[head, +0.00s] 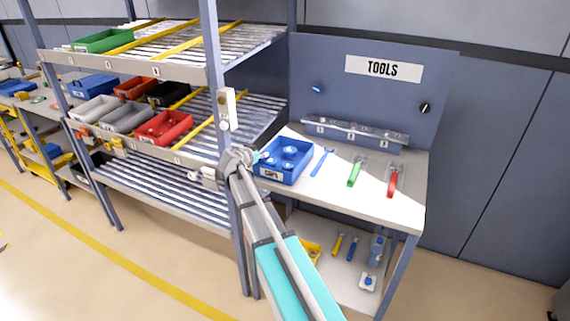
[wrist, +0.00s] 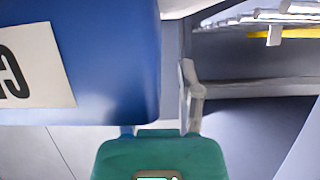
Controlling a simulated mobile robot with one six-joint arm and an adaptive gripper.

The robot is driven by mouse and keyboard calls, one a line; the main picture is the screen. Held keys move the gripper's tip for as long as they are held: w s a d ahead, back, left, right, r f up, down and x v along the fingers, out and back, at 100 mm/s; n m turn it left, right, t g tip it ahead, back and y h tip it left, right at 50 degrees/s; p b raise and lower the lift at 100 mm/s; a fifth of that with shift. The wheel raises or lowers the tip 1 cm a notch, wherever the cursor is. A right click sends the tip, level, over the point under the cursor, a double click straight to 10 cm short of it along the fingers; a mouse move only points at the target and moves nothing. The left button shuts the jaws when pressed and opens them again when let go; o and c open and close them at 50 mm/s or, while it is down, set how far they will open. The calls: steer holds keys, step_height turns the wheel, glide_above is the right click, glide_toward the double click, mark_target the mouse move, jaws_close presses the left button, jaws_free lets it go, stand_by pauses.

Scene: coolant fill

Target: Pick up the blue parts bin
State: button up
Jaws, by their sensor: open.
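The blue parts bin (head: 270,176) stands on the white top of the tool bench, with a white label on its front and several round parts inside. In the wrist view its blue wall (wrist: 118,65) and part of its label fill the upper left. My gripper (head: 259,157) is at the bin's left side, close to its wall. In the wrist view one grey finger of my gripper (wrist: 188,95) shows just right of the bin's edge. The other finger is mostly hidden by the bin. The gripper is open; whether a finger touches the bin I cannot tell.
A blue screwdriver-like tool (head: 322,161), a green-handled tool (head: 356,171) and a red-handled tool (head: 394,180) lie right of the bin. A rack post (head: 222,130) stands close left of my gripper. The roller rack holds a red bin (head: 164,128) and other bins.

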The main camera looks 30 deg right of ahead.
stand_by(0.4)
jaws_close()
